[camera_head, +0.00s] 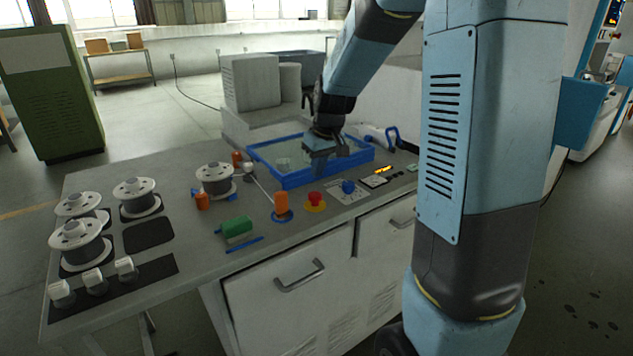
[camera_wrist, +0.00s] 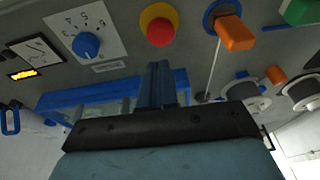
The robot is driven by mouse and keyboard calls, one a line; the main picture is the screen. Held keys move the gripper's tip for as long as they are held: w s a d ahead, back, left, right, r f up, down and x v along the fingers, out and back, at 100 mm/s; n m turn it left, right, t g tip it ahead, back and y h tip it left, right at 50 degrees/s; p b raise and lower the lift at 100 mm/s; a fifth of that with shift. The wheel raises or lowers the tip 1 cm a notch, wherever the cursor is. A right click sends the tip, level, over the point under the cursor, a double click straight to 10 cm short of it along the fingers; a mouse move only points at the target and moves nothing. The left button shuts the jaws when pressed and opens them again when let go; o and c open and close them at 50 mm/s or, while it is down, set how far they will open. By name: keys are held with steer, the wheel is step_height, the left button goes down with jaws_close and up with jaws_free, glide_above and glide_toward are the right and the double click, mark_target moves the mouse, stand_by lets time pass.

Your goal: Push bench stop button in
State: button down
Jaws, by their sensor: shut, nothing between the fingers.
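The bench stop button is a red mushroom knob (camera_head: 315,198) on a yellow base (camera_head: 316,207), near the front edge of the bench. In the wrist view the red knob (camera_wrist: 160,32) on its yellow collar is at the top middle, just beyond my fingertips. My gripper (camera_head: 325,153) is above the blue-rimmed tray, behind the button and apart from it. In the wrist view my gripper (camera_wrist: 158,68) has its fingers together with nothing between them. The button is fully visible in both views.
A blue rotary knob (camera_head: 348,187) on a white plate is right of the button. An orange-topped part (camera_head: 281,203) with a blue base stands left of it. The blue tray (camera_head: 290,181) lies behind.

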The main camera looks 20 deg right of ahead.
steer(key=v, duration=0.8)
steer(key=shift+r, duration=0.15)
steer(key=s+r+m+t, duration=0.1)
steer(key=s+r, duration=0.1)
steer(key=s, duration=1.1)
steer(key=s+r+m+t+h, duration=0.1)
steer(key=s+r+m, duration=0.1)
steer(key=s, duration=1.1)
steer(key=shift+d+r+m+t, duration=0.2)
steer(key=shift+r+m+t, duration=0.15)
steer(key=shift+r, duration=0.25)
steer(key=c, duration=1.8)
jaws_free()
